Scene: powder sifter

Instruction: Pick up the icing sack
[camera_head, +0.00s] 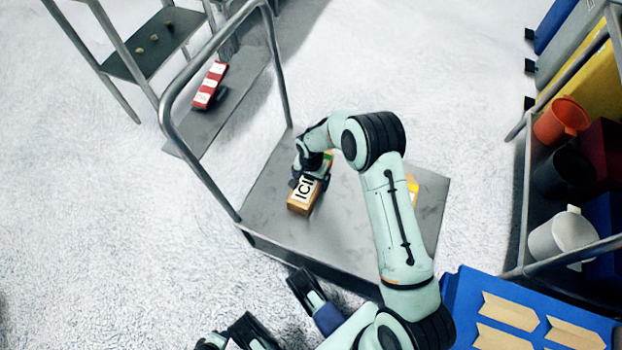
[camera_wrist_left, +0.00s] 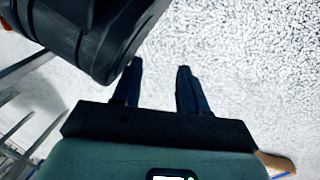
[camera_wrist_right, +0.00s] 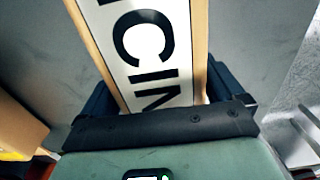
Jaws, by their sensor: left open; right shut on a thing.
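The icing sack (camera_head: 301,200) is a tan block with a white label and black letters. It is on or just above the grey platform of a cart; I cannot tell which. My right gripper (camera_head: 311,180) is shut on it from above, and its far end is partly hidden by the gripper. In the right wrist view the sack (camera_wrist_right: 150,45) fills the space between the fingers of my right gripper (camera_wrist_right: 160,95). My left gripper (camera_wrist_left: 162,75) is open and empty over the white floor in the left wrist view.
The grey cart platform (camera_head: 262,205) has a metal rail handle. A yellow-marked item (camera_head: 412,188) lies there, partly behind my right arm. A red-and-white item (camera_head: 210,86) lies on another platform. A rack at right holds an orange cup (camera_head: 562,118) and a white mug (camera_head: 562,235). A blue board (camera_head: 470,290) is lower right.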

